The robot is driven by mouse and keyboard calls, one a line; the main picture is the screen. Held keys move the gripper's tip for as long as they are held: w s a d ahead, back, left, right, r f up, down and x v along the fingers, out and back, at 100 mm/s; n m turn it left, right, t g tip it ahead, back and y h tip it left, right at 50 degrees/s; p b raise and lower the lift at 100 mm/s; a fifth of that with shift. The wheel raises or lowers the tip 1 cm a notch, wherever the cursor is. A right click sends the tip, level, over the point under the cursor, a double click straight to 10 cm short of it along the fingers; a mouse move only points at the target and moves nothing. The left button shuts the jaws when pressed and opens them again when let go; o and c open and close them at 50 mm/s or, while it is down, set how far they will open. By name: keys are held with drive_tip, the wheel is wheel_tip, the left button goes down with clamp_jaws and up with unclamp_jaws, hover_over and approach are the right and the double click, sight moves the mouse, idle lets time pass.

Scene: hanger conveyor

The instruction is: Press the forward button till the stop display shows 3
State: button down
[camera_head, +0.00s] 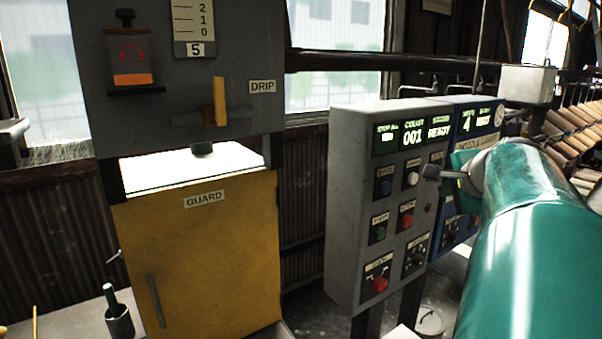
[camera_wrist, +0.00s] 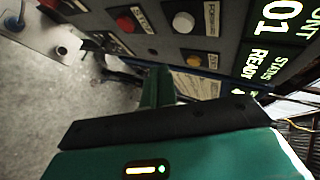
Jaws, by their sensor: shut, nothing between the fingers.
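A grey control box (camera_head: 345,200) stands right of centre in the head view. Its left display (camera_head: 388,137) is the stop display; its digit is too small to read. The count display (camera_head: 412,137) shows 001 and the status reads READY. The white button (camera_head: 412,178) has a label that looks like FORWARD; it also shows in the wrist view (camera_wrist: 183,22). My gripper (camera_head: 432,171) is shut and empty, just right of the white button in the head view. In the wrist view its green finger (camera_wrist: 157,88) appears below the button, with a visible gap in the picture.
Blue (camera_head: 385,187), green (camera_head: 380,233) and red (camera_head: 407,220) buttons surround the white one, with a red knob (camera_head: 379,284) below. A blue box (camera_head: 455,225) with a 4 on its display adjoins on the right. A yellow guard cabinet (camera_head: 200,260) stands left.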

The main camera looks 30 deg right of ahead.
sight(414, 179)
drive_tip(key=shift+w+a, duration=0.2)
drive_tip(key=shift+w, duration=1.9)
idle(0.3)
drive_tip(key=shift+w, duration=0.45)
